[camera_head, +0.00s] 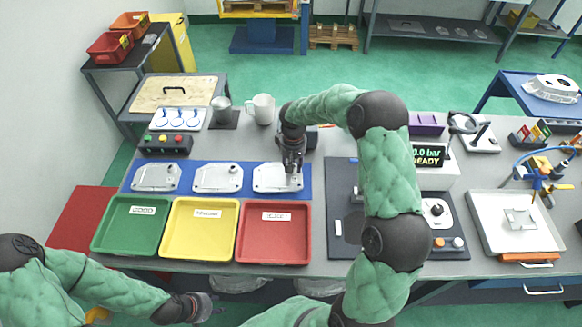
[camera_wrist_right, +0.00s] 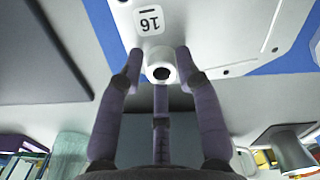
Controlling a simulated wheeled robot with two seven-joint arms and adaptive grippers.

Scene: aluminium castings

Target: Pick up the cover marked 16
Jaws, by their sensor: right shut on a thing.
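The cover marked 16 (camera_wrist_right: 200,35) is a flat light-grey casting with a white "16" label and a round hollow boss. In the head view it is the rightmost of three covers (camera_head: 270,178) on the blue mat (camera_head: 247,170). My right gripper (camera_wrist_right: 160,65) comes down at its right end and is shut on the boss; the tag lies just beyond the fingers. It also shows in the head view (camera_head: 292,172). I cannot tell whether the cover touches the mat. My left gripper (camera_head: 208,306) is low at the left, before the table, away from the covers; its fingers are too small to judge.
Two similar covers (camera_head: 156,177) (camera_head: 217,178) lie to the left on the mat. Green (camera_head: 106,242), yellow (camera_head: 175,246) and red (camera_head: 242,250) trays stand in front. A mug (camera_head: 263,108) is behind, and a dark plate (camera_head: 337,195) lies to the right.

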